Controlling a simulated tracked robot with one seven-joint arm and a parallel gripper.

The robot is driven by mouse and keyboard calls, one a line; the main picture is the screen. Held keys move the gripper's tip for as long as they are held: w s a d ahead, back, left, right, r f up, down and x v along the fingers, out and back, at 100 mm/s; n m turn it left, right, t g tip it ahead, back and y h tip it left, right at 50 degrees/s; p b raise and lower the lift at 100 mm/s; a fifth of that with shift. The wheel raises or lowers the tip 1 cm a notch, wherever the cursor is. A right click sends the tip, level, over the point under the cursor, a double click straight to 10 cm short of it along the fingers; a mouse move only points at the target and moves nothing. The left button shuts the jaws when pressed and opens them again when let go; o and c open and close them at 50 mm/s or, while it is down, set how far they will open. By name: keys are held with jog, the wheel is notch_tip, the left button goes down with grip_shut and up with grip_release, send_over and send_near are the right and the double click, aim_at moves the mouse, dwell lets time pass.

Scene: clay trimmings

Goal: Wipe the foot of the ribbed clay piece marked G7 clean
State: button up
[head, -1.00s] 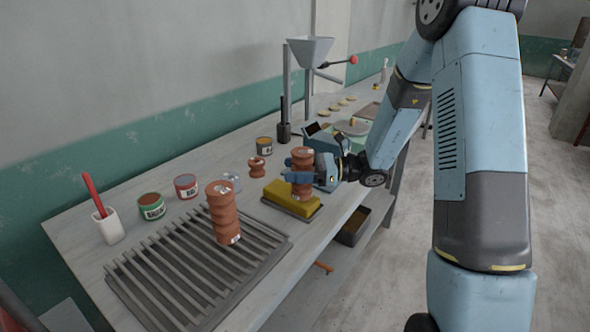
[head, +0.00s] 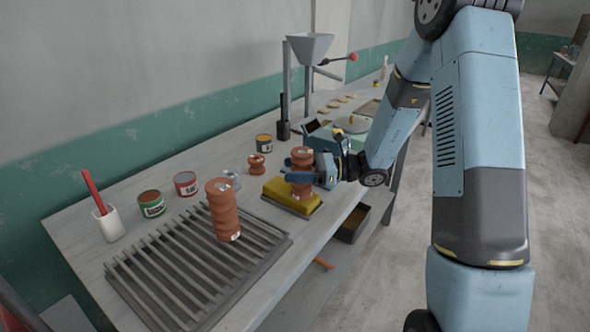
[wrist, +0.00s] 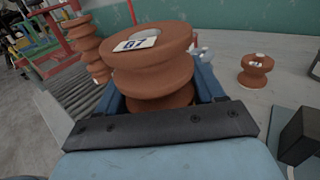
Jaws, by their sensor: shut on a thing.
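The ribbed clay piece marked G7 (wrist: 150,65) is upright between my gripper's fingers, its label facing up in the wrist view. In the head view the same reddish piece (head: 302,163) stands over a yellow sponge (head: 278,191) in a dark tray. My gripper (head: 300,177) is shut on it around its middle. Its foot is down at the sponge; I cannot tell whether it presses in or only touches. The foot is hidden in the wrist view.
Another tall ribbed piece (head: 223,208) stands on a slatted rack (head: 165,275) at the left. A small clay spool (head: 256,165), several tins (head: 151,204) and a white cup with a red tool (head: 109,224) line the back. A funnel stand (head: 310,48) rises behind.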

jog(key=shift+w+a, duration=0.55)
jog(key=shift+a, duration=0.25)
jog(key=shift+w+a, duration=0.55)
jog(key=shift+a, duration=0.2)
jog(key=shift+w+a, duration=0.25)
jog(key=shift+a, duration=0.05)
jog(key=shift+c, duration=0.6)
jog(key=shift+w+a, duration=1)
jog(key=shift+a, duration=0.3)
grip_shut()
jog(key=shift+d+f, duration=0.1)
jog(key=shift+s+d, duration=0.35)
jog(key=shift+d, duration=0.2)
jog(key=shift+s+d, duration=1)
jog(key=shift+d, duration=0.25)
jog(key=shift+s+d, duration=1)
jog(key=shift+d, duration=0.25)
